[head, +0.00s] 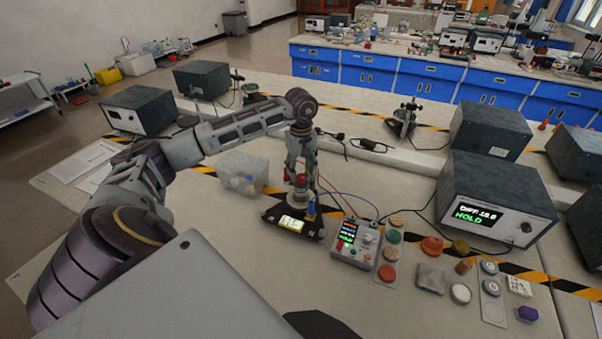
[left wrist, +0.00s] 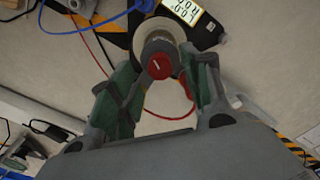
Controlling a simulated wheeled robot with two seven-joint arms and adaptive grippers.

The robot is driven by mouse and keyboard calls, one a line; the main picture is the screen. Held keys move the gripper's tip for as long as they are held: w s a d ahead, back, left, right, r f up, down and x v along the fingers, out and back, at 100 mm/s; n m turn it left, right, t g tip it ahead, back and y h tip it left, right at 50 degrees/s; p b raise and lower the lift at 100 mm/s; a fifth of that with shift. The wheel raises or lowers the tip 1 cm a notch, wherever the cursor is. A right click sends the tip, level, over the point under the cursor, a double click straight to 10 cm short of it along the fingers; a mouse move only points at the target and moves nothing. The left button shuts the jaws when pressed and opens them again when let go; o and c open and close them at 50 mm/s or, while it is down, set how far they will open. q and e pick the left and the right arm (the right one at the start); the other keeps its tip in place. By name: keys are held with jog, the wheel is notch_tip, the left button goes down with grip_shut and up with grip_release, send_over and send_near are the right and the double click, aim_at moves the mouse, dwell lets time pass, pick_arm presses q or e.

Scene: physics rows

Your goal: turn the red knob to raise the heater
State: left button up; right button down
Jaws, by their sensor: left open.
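The red knob (head: 301,179) sits on top of a round metal body on the heater device (head: 272,216), which has a black base and a lit display (head: 291,223). In the left wrist view the knob (left wrist: 159,68) is a red disc with a pale mark, facing the camera. My left gripper (head: 301,168) points down over it. In the left wrist view its two green-padded fingers (left wrist: 158,85) are spread on either side of the knob, with visible gaps. Contact cannot be told. My right gripper is in neither view.
A control box (head: 354,243) with a screen stands right of the heater, joined by red and blue cables. A clear bin (head: 244,172) is close on the left. Several small coloured items lie further right, near a large meter (head: 497,206) reading HOLD.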

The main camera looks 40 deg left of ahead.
pick_arm(q)
jog(key=shift+f, duration=1.05)
jog(key=c, duration=1.1)
jog(key=shift+o, duration=0.2)
